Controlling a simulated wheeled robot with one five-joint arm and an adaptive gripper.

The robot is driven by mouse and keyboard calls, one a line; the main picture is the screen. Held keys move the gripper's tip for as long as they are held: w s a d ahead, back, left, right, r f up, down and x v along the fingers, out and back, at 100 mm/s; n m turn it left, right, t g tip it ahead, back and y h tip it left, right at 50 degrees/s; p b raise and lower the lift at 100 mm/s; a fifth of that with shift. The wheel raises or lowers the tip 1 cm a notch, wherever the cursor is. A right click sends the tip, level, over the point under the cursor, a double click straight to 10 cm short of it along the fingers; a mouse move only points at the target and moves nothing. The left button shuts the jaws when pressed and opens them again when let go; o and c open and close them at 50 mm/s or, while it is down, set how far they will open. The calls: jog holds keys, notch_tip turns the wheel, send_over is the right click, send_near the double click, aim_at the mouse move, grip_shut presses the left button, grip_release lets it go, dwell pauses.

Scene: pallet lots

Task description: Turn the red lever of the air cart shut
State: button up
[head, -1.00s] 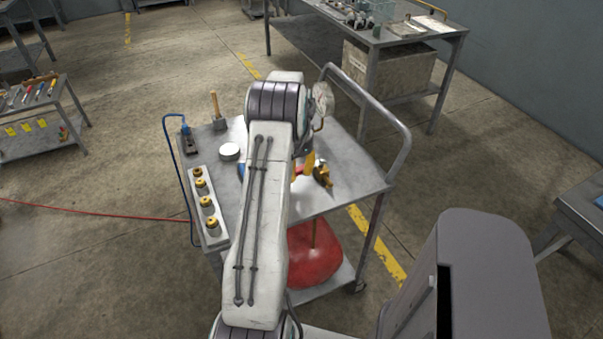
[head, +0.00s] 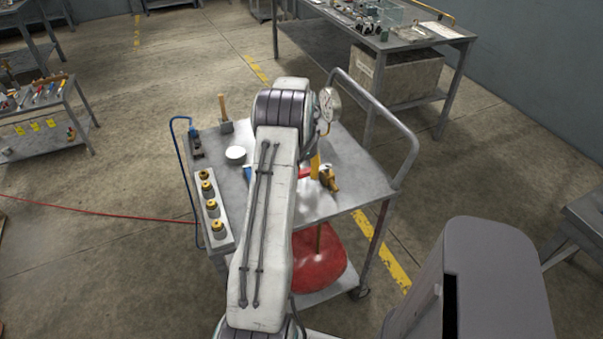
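The air cart (head: 352,188) is a grey metal cart with a tube handle at its right, and it stands right in front of me. A red tank (head: 325,272) sits on its lower shelf. A small red piece (head: 304,174), which may be the lever, shows just right of my arm above the cart top. A brass fitting (head: 329,179) and a yellow upright part (head: 315,165) are beside it. A round gauge (head: 329,103) shows right of my arm's elbow. My arm covers the middle of the cart top, and my gripper is hidden behind it.
A row of brass-topped fittings (head: 212,208), a white round lid (head: 236,155), a wooden-handled mallet (head: 225,112) and a blue hose (head: 186,170) are on the cart's left. Workbenches stand at the back right (head: 455,40) and left. A red hose (head: 110,213) crosses the floor.

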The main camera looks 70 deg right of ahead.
jog(key=shift+o, duration=1.4)
jog(key=shift+r, duration=0.1)
notch_tip(320, 180, up, 12)
dwell(0.3)
